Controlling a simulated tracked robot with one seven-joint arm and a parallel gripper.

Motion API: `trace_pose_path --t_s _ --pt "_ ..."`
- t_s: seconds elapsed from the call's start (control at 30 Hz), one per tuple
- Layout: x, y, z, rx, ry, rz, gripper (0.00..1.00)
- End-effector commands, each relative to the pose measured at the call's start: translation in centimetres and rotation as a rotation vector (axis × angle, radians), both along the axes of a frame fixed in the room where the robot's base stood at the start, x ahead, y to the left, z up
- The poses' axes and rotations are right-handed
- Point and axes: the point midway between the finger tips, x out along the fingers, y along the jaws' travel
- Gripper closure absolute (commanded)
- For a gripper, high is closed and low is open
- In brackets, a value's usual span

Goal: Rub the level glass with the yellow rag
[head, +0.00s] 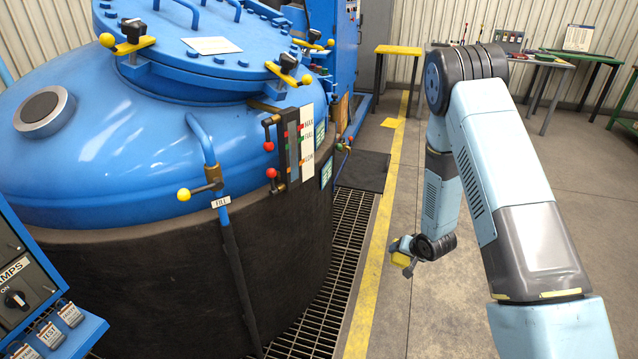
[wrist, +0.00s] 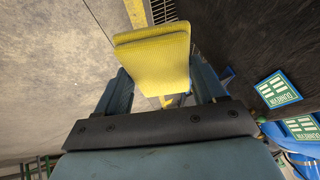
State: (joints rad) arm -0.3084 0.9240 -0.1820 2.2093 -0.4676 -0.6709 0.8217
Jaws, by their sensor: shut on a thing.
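The level glass (head: 294,148) is a narrow upright gauge on the right side of the blue furnace vessel in the head view, next to a white scale plate with colour marks. My gripper (head: 402,256) is low over the floor to the right of the vessel, apart from the glass. It is shut on the yellow rag (wrist: 153,58), which shows as a folded yellow pad between the fingers in the wrist view. In the head view the rag (head: 401,260) is a small yellow patch. The level glass does not show clearly in the wrist view.
Valve handles with red knobs (head: 270,173) stick out beside the glass. A pipe with a yellow ball handle (head: 184,195) stands left of it. A floor grating (head: 330,290) skirts the vessel. A yellow-topped table (head: 398,50) stands behind. The floor around my gripper is clear.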

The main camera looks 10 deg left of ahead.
Motion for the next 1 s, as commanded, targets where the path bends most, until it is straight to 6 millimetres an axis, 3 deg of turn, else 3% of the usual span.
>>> trace_pose_path --t_s 0.1,0.3,0.6,0.8,1.0 --pt "1.1 4.9 2.8 0.162 -0.083 -0.018 0.55" --pt "1.9 12.8 8.3 0.465 -0.245 -0.047 0.55" --pt "0.6 22.8 18.1 0.874 -0.467 -0.048 0.55" --pt "-0.9 26.5 23.1 1.020 -0.532 -0.027 0.55" --pt "-1.7 27.8 24.9 1.070 -0.549 -0.017 0.55"
